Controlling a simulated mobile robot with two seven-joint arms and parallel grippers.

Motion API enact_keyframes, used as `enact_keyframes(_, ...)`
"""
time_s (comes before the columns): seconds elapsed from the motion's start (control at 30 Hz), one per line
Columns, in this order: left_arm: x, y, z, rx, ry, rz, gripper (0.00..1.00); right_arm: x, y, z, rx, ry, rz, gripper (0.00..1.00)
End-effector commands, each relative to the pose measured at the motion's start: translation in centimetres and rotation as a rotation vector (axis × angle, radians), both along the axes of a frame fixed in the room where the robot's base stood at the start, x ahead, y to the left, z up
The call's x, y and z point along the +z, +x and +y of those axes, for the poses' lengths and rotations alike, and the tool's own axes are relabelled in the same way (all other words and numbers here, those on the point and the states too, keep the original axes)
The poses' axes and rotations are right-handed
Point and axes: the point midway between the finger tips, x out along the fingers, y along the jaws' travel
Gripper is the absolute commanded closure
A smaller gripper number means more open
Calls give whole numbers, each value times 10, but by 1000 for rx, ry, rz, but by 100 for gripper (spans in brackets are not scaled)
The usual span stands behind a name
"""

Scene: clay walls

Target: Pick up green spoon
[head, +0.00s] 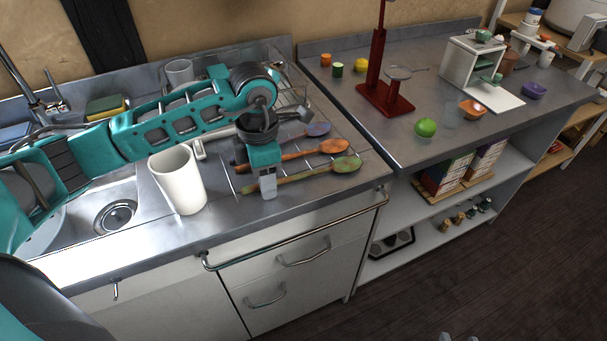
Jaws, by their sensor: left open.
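The green spoon (346,165) lies on the metal counter by the sink, its bowl to the right and its handle running left. It is the nearest of three spoons, with an orange one (332,147) and a purple-blue one (318,129) behind it. My left gripper (267,188) is open and points down at the green spoon's handle, left of the bowl. It hides part of the handle; I cannot tell whether the handle is between its fingers. I cannot make out my right gripper.
A white cup (177,180) stands left of my left gripper, by the sink basin (113,212). A wire rack (292,97) is behind. A rail (300,236) runs along the front edge.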

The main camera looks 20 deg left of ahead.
Motion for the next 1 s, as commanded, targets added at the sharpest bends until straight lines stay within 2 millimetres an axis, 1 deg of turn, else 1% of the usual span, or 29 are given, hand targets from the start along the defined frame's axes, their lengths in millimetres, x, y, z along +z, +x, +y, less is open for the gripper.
enact_keyframes(0.07,0,0,0,0,0,0,54,0,0,0,0,0,-1,57)
enact_keyframes(0.53,1,0,0,0,0,0,99,1,0,0,0,0,-1,57)
enact_keyframes(0.87,1,0,0,0,1,-1,100,1,1,0,-1,1,-2,57)
enact_keyframes(1.0,5,1,0,1,0,-1,100,1,1,0,-1,1,-2,57)
